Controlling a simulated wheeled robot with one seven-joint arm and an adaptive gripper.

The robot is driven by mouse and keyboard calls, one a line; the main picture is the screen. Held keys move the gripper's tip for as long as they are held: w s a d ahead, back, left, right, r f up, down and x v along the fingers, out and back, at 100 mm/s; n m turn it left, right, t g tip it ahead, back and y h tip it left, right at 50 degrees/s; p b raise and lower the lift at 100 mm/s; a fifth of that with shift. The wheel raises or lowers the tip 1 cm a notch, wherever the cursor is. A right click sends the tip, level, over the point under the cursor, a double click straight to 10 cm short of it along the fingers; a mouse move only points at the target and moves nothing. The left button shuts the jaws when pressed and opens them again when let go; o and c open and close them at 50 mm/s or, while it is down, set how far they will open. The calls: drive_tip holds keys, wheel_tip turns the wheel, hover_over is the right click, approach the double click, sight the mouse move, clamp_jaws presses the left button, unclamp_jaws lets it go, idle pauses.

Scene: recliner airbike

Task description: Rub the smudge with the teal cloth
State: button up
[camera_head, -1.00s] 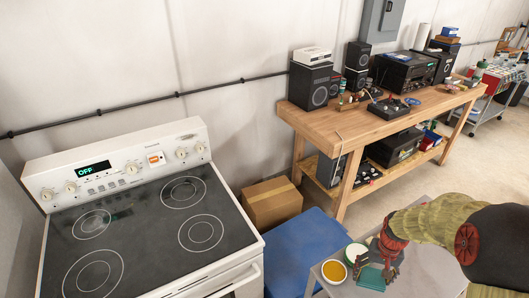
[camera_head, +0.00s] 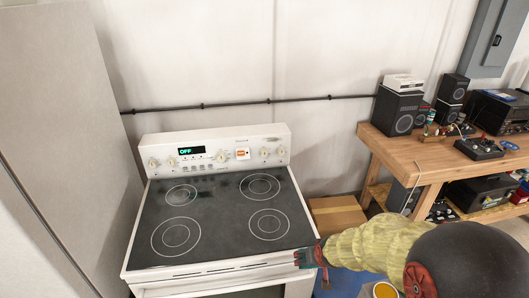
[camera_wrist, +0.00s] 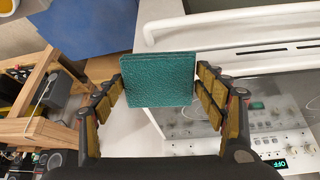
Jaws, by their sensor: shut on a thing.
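The teal cloth (camera_wrist: 160,80) is a folded, textured square pad between the fingers of my gripper (camera_wrist: 160,88) in the wrist view. My gripper is shut on it. In the head view, the cloth (camera_head: 301,258) shows as a small teal patch at my gripper (camera_head: 308,257), by the front right corner of the white stove (camera_head: 205,272). A faint brownish mark (camera_head: 272,140) shows at the upper right of the stove's back panel. I cannot tell whether this mark is the smudge; no other clear smudge stands out on the black cooktop (camera_head: 220,212).
The stove display (camera_head: 191,150) reads OFF. The oven handle (camera_wrist: 225,22) runs close to the cloth in the wrist view. A grey cabinet (camera_head: 55,130) stands left. A wooden workbench (camera_head: 415,160) with speakers stands right, a cardboard box (camera_head: 337,213) between. A yellow-filled bowl (camera_head: 384,290) sits below my arm.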

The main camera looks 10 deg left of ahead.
drive_tip(key=shift+w+a+r+t, duration=0.3)
drive_tip(key=shift+w+a+r, duration=0.55)
drive_tip(key=shift+w, duration=0.05)
drive_tip(key=w+a+r+n+t+y+p, duration=0.1)
drive_tip(key=w+a+r+t, duration=0.2)
drive_tip(key=w+a+r, duration=0.45)
drive_tip(key=w+a+r+t+y+p, duration=0.1)
drive_tip(key=w+a+r+t+p, duration=0.3)
drive_tip(key=r, duration=0.6)
drive_tip(key=w+r+t+y+b, duration=0.1)
drive_tip(key=w+r+t+b, duration=0.1)
drive_tip(key=r, duration=1.2)
drive_tip(key=shift+w+d+t+y, duration=0.2)
drive_tip(key=shift+w+t+y, duration=0.2)
drive_tip(key=shift+w+t, duration=0.45)
drive_tip(key=shift+w, duration=0.1)
